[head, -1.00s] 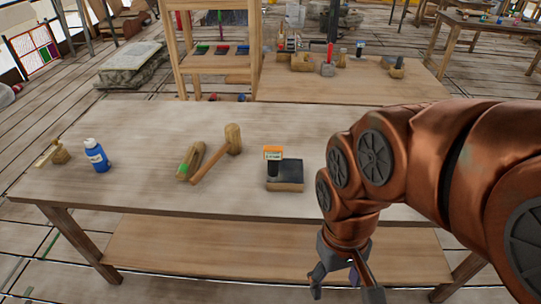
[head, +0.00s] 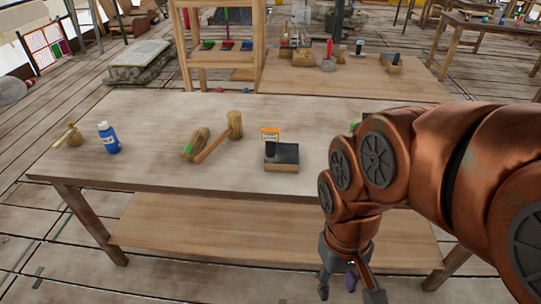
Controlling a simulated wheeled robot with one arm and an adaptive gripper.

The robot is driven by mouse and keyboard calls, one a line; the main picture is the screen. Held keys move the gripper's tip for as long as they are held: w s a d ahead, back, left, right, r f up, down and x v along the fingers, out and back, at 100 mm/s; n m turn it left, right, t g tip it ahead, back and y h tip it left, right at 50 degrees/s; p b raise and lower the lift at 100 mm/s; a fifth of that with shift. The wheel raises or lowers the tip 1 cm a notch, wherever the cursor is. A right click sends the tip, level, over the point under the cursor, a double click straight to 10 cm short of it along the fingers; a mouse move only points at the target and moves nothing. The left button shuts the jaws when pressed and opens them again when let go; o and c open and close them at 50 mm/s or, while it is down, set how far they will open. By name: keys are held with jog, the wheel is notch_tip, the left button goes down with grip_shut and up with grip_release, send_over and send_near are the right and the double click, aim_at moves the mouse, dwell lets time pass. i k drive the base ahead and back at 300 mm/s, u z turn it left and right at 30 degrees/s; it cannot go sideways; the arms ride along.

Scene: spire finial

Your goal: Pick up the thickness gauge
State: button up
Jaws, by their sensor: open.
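What looks like the thickness gauge (head: 270,135), a small device with an orange, pale-faced top, stands upright at a dark-topped block (head: 282,159) on the workbench (head: 130,168). Its lower part is dark and hard to tell from the block. My gripper (head: 348,287) hangs open and empty at the lower right, in front of the bench's front edge. It is well apart from the gauge, to its right and nearer to me.
My arm hides the bench's right part. A second table (head: 345,83) stands behind.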

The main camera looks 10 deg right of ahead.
aim_at(269, 135)
jog(key=k, duration=0.9)
jog(key=u, duration=0.85)
jog(key=i, duration=0.7)
jog(key=u, duration=0.55)
jog(key=i, duration=0.7)
jog(key=z, duration=0.7)
jog(key=i, duration=0.75)
jog(key=z, duration=0.65)
